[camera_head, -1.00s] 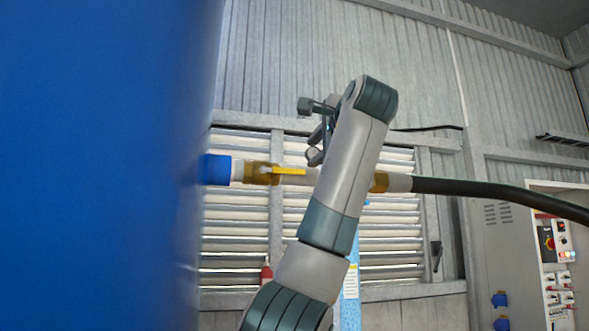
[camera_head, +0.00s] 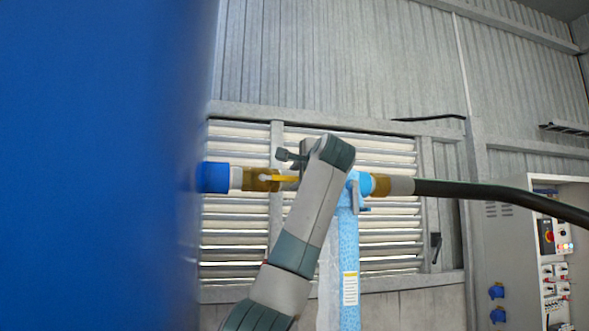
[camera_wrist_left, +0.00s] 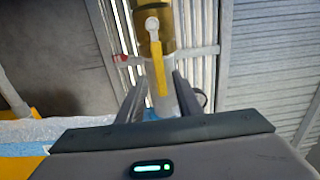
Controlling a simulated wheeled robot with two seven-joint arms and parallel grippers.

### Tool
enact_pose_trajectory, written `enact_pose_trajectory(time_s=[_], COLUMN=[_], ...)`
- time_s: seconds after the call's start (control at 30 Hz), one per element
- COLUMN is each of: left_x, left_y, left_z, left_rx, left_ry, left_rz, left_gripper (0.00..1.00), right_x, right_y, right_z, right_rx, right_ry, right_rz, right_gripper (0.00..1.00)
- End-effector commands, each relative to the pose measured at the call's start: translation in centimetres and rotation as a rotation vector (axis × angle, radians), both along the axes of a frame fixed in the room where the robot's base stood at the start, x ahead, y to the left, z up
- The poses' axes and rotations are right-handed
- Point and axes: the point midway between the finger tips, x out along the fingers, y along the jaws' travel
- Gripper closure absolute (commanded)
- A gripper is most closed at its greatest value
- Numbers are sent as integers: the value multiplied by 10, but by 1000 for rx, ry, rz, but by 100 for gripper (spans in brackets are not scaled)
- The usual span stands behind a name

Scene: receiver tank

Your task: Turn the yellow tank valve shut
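The yellow valve lever (camera_head: 284,178) sits on a brass valve body (camera_head: 260,180) between the blue tank (camera_head: 95,165) and the hose. It lies along the pipe, pointing away from the tank. In the left wrist view the lever (camera_wrist_left: 158,68) runs from its round pivot down between the two fingers of my left gripper (camera_wrist_left: 158,84). The fingers are apart, one on each side of the lever, with gaps visible. In the head view my left gripper (camera_head: 290,158) is at the lever's free end, partly hidden by my forearm. My right gripper is not in view.
A black hose (camera_head: 500,194) runs right from the pipe. A light-blue post (camera_head: 349,265) with a label stands below the pipe. A louvred window (camera_head: 385,232) is behind, and a control cabinet (camera_head: 507,245) stands at the right. The huge tank fills the left.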

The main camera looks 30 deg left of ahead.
Motion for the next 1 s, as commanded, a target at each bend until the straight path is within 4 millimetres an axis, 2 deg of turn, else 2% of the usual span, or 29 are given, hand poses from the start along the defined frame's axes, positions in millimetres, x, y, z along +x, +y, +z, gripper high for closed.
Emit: enact_pose_trajectory(time_s=[0.13, 0.57, 0.7, 1.0], left_x=[7, 11, 11, 10], left_y=[9, 13, 13, 13], left_z=[2, 0, 0, -1], left_rx=[0, -1, -1, 3], left_ry=[0, -1, -1, 3], left_rz=[0, 0, 0, 0], left_gripper=[68, 68, 100, 100], right_x=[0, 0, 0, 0], right_y=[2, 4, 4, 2], right_z=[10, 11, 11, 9], right_rx=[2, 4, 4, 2], right_ry=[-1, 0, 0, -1], right_rz=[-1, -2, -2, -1], right_gripper=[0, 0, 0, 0])
